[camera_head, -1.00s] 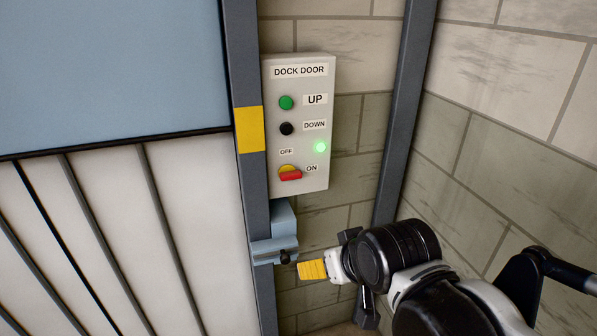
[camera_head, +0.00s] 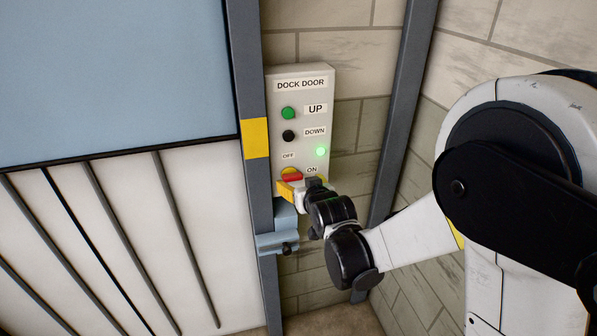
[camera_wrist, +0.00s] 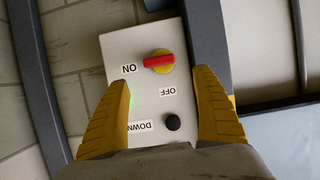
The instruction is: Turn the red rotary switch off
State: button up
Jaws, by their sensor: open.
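The red rotary switch (camera_head: 292,177) sits on a yellow base low on the grey DOCK DOOR panel (camera_head: 281,140). Its red handle lies roughly level, pointing toward the ON label (camera_head: 312,170); the OFF label (camera_head: 288,156) is above it. In the wrist view the switch (camera_wrist: 160,61) shows upside down, its handle toward ON. My gripper (camera_head: 294,187) is at the panel's lower end, close to the switch and partly covering its underside. In the wrist view its yellow fingers (camera_wrist: 163,84) are wide apart with nothing between them. I cannot tell whether they touch the panel.
A green UP button (camera_head: 288,113), a black DOWN button (camera_head: 288,135) and a lit green lamp (camera_head: 320,152) are on the same panel. A blue-grey bracket (camera_head: 284,220) juts out just below. A grey door post (camera_head: 258,190) stands at the left.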

aim_at(293, 176)
jog(key=b+x, duration=0.1)
jog(key=x, duration=0.8)
jog(key=shift+w+f, duration=0.1)
jog(key=shift+w, duration=0.05)
jog(key=c, duration=1.2)
